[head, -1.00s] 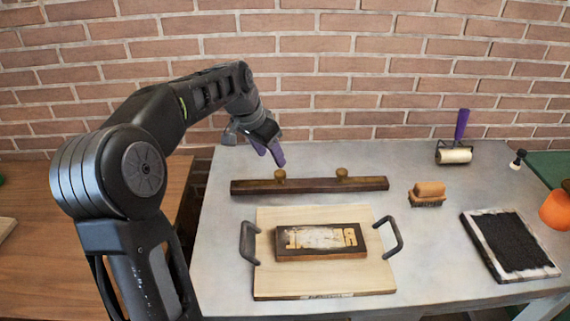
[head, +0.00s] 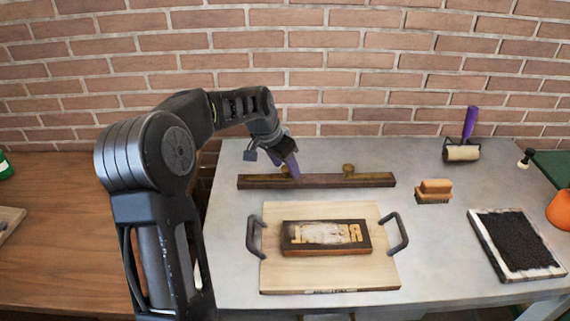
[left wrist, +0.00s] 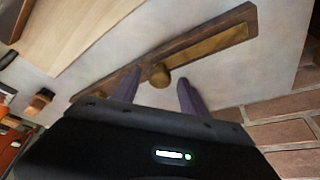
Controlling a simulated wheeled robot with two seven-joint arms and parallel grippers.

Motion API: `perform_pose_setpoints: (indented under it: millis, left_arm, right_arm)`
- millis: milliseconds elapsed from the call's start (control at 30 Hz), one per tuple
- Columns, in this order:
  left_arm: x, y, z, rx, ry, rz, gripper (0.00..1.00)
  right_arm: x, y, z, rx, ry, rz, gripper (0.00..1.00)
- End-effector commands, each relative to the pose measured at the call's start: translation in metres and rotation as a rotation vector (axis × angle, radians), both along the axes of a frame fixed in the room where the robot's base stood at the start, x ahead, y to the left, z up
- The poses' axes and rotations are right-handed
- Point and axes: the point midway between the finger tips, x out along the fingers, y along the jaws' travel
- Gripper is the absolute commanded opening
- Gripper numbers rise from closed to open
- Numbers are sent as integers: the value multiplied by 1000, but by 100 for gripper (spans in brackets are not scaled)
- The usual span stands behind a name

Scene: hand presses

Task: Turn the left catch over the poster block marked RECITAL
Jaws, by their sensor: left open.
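The poster block (head: 326,237) lies on a pale wooden board (head: 280,275) with a dark handle at each side; its pale raised letters look mirrored and partly worn. Behind the board lies a long dark wooden bar (head: 325,181) with two brass knobs, the left catch (head: 286,170) and the right one (head: 348,170). My left gripper (head: 292,174) is open at the left catch and partly hides it. In the left wrist view the purple fingers of my left gripper (left wrist: 159,78) show on either side of the round knob (left wrist: 160,71); contact cannot be told. My right gripper is out of view.
To the right on the grey table stand a wooden brush (head: 434,191), a roller with a purple handle (head: 463,150) and a black ink pad in a pale tray (head: 481,225). A brick wall (head: 380,95) stands behind. Bare table lies right of the board.

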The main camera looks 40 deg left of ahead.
Motion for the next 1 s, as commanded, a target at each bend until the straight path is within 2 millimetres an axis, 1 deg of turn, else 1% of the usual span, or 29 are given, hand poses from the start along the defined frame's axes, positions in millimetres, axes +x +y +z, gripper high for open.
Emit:
perform_pose_setpoints:
  millis: [133, 733, 767, 1000]
  left_arm:
    - [0, 0, 0, 0, 0, 0, 51]
    - [0, 0, 0, 0, 1, 0, 2]
    - [0, 0, 0, 0, 1, 0, 0]
    - [0, 0, 0, 0, 1, 0, 0]
  right_arm:
    - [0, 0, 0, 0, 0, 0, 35]
    - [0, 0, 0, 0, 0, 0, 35]
    - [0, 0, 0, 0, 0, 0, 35]
    - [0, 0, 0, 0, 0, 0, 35]
